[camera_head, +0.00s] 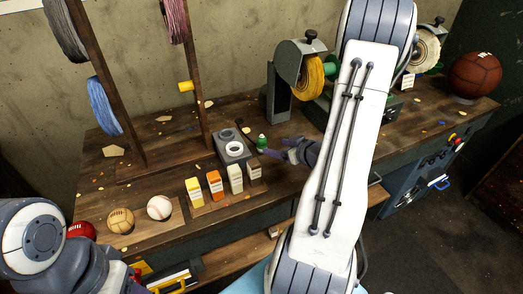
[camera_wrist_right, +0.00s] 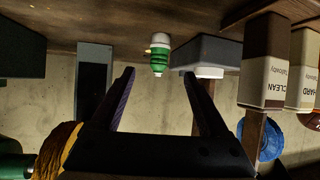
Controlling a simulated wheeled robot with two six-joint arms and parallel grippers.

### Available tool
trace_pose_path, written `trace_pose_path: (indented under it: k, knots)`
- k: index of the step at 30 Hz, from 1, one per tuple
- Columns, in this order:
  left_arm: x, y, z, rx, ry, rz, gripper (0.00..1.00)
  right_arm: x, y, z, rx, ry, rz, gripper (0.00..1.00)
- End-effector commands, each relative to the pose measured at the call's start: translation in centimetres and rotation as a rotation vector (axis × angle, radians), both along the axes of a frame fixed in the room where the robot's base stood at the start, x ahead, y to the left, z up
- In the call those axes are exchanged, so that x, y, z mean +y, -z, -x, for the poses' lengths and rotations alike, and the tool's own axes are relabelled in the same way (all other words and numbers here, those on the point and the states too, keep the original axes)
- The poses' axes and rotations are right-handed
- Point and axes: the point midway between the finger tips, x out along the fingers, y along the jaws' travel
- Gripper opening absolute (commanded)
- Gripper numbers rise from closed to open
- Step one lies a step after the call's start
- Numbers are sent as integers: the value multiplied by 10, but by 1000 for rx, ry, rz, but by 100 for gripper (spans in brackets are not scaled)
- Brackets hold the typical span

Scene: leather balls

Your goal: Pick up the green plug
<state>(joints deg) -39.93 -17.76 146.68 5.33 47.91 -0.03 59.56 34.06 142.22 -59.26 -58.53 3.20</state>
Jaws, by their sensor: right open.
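The green plug (camera_head: 262,142) is small, with a pale end. It stands on the wooden bench beside the grey block (camera_head: 233,153) with round openings. In the right wrist view the green plug (camera_wrist_right: 160,62) shows ahead of the fingertips, in line with the gap between them, and nothing touches it. My right gripper (camera_head: 280,148) is open and empty, close to the plug on its right side. Its two fingers spread wide in the wrist view (camera_wrist_right: 159,76). My left arm is at the lower left; its gripper does not show.
Several small labelled boxes (camera_head: 214,184) stand in front of the grey block. A baseball (camera_head: 159,207) and a tan ball (camera_head: 121,220) lie to the left. A wooden thread rack (camera_head: 105,85) rises behind. A machine with a yellow wheel (camera_head: 308,76) stands behind my right arm.

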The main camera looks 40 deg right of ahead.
Motion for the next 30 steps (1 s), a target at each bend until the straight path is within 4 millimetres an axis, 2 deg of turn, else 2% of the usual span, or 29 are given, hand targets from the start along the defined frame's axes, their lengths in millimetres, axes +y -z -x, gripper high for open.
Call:
trace_pose_path:
  k: [2, 9, 16, 23, 30]
  knots:
    - [0, 2, 0, 0, 0, 0, 50, -2, 5, -3, -13, 3, -8, 78]
    - [0, 2, 0, 0, 0, 0, 50, -3, 21, -35, -16, 1, -8, 78]
    - [0, 0, 0, 0, 0, 0, 50, -4, 29, -51, -15, 3, -8, 78]
    - [0, -3, 0, 0, 0, 0, 50, -4, 44, -82, -15, 3, -7, 78]
    - [0, -4, 0, 0, 0, 0, 50, -5, 49, -90, -16, 7, -7, 78]
